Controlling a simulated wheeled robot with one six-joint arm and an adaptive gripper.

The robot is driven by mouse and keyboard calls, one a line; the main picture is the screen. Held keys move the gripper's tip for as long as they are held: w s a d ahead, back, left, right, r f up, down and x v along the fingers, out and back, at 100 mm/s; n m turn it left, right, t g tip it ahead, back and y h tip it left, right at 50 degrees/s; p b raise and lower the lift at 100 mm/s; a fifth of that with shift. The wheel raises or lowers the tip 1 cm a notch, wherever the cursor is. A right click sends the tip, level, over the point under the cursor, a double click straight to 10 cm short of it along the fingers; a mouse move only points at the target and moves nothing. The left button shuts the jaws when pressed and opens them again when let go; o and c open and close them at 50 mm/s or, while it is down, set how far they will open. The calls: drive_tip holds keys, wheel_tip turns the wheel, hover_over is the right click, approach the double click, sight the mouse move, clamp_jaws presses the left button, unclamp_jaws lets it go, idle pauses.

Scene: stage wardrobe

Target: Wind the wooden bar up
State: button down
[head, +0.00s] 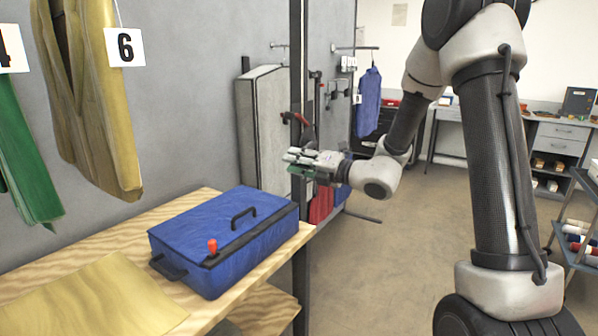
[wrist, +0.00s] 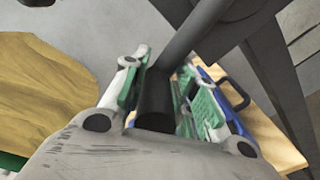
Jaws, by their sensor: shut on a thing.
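My gripper (head: 300,163) is beside the dark upright post (head: 297,60), past the far end of the wooden table. In the wrist view its green-padded fingers (wrist: 158,92) are shut on a black cylindrical handle (wrist: 155,108), one finger on each side. A grey crank arm (wrist: 195,38) runs from the handle up to the right, toward dark metal parts. In the head view the gripper hides the handle. I cannot make out the wooden bar in either view.
A blue case (head: 225,235) with black handles lies on the wooden table (head: 130,245). Yellow (head: 85,90) and green (head: 22,160) garments hang at the left with number tags. A grey panel (head: 262,125) stands behind the post. Open floor (head: 400,240) lies to the right.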

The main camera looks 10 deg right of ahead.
drive_tip(key=r+m, duration=0.2)
drive_tip(key=r, duration=0.1)
drive_tip(key=r+m, duration=0.3)
drive_tip(key=shift+w+d+r, duration=0.15)
drive_tip(key=shift+w+r, duration=0.05)
drive_tip(key=shift+r, duration=0.1)
drive_tip(key=shift+w+d+r+m, duration=0.2)
drive_tip(key=shift+r+m, duration=0.15)
drive_tip(key=shift+r, duration=0.15)
drive_tip(key=shift+w+d+r+m, duration=0.2)
drive_tip(key=shift+r+m, duration=0.2)
drive_tip(key=shift+r, duration=0.1)
drive_tip(key=shift+w+d+r+m, duration=0.2)
drive_tip(key=shift+r+m, duration=0.15)
drive_tip(key=shift+r, duration=0.15)
drive_tip(key=shift+d, duration=0.1)
drive_tip(key=c, duration=1.2)
unclamp_jaws()
drive_tip(key=shift+c, duration=0.2)
drive_tip(key=shift+d+f, duration=0.1)
drive_tip(key=shift+f, duration=0.05)
